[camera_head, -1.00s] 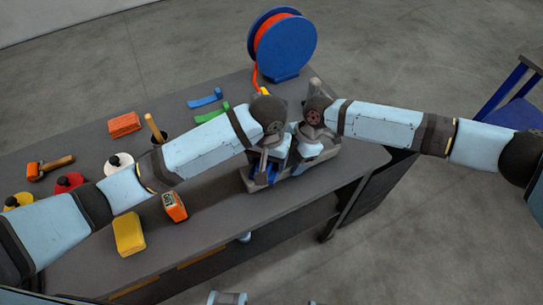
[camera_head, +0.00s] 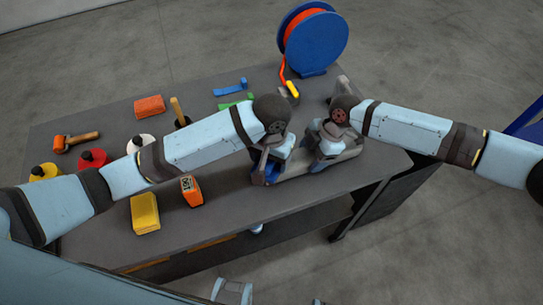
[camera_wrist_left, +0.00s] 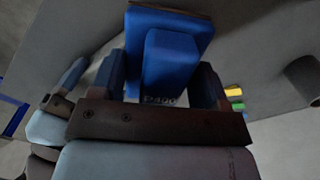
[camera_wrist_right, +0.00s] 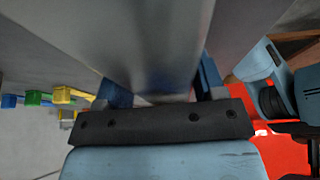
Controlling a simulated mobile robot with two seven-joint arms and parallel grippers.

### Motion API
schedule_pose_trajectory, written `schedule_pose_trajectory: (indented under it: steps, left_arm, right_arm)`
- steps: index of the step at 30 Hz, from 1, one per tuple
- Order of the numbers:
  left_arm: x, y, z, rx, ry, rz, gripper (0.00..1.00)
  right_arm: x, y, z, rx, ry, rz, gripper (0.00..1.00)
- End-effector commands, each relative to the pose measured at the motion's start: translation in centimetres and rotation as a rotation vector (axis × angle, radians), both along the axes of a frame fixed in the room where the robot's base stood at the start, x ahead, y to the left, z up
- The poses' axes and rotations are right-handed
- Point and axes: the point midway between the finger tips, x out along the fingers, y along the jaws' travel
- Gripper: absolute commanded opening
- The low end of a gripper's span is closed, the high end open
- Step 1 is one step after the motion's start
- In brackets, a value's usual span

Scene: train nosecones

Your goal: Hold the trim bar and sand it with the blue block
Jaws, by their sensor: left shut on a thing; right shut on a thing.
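The trim bar (camera_head: 292,176) is a long grey piece held low over the right part of the bench. My right gripper (camera_head: 322,160) is shut on it near its right end. In the right wrist view the bar (camera_wrist_right: 150,45) runs between the fingers of my right gripper (camera_wrist_right: 163,88). The blue block (camera_wrist_left: 172,55) is between the fingers of my left gripper (camera_wrist_left: 160,82), which is shut on it. In the head view my left gripper (camera_head: 265,170) is at the bar's left end. The contact between block and bar is hidden.
The grey bench (camera_head: 225,225) also holds a yellow block (camera_head: 145,213), an orange box (camera_head: 191,191), a red-orange block (camera_head: 149,105), a roller (camera_head: 76,141) and several capped containers. A blue reel (camera_head: 314,43) stands at the back. The bench's front middle is clear.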

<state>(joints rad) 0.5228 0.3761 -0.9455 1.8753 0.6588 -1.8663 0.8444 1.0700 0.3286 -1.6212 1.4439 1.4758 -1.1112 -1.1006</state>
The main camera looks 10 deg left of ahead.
Motion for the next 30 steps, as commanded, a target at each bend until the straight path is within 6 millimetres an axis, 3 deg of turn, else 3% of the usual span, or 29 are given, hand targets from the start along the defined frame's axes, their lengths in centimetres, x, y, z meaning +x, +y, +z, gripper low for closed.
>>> schedule_pose_trajectory:
  steps: [15, 30]
  left_arm:
    - [0.0, -0.1, 5.1, 0.000, -0.002, -0.001, 0.50]
    - [0.1, 0.0, 6.2, -0.001, -0.003, -0.001, 0.50]
  right_arm:
    - [0.1, 0.0, 0.1, 0.001, -0.001, 0.000, 0.31]
    - [0.1, 0.0, 0.1, 0.001, -0.001, 0.000, 0.31]
